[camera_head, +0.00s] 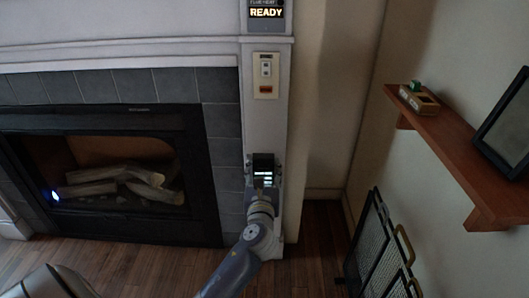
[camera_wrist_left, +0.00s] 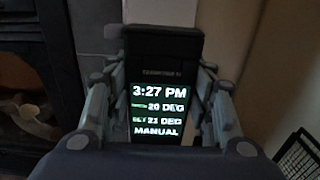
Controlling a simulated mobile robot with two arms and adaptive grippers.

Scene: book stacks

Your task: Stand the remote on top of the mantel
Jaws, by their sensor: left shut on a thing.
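The remote (camera_head: 263,166) is a dark upright handset with a lit screen. In the left wrist view the remote (camera_wrist_left: 165,85) shows 3:27 PM and temperature lines on its screen. My left gripper (camera_head: 263,182) is shut on it, with fingers on both sides, in front of the white fireplace pillar and well below the ledge. The white mantel (camera_head: 120,55) runs across the upper left of the head view; its top surface is hard to make out. My right gripper is not in view.
A dark device reading READY (camera_head: 265,14) is at the top of the pillar, above a wall switch plate (camera_head: 266,75). The fireplace (camera_head: 110,190) is to the left. A wooden shelf (camera_head: 450,150) and a black mesh fire screen (camera_head: 378,250) are at the right.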

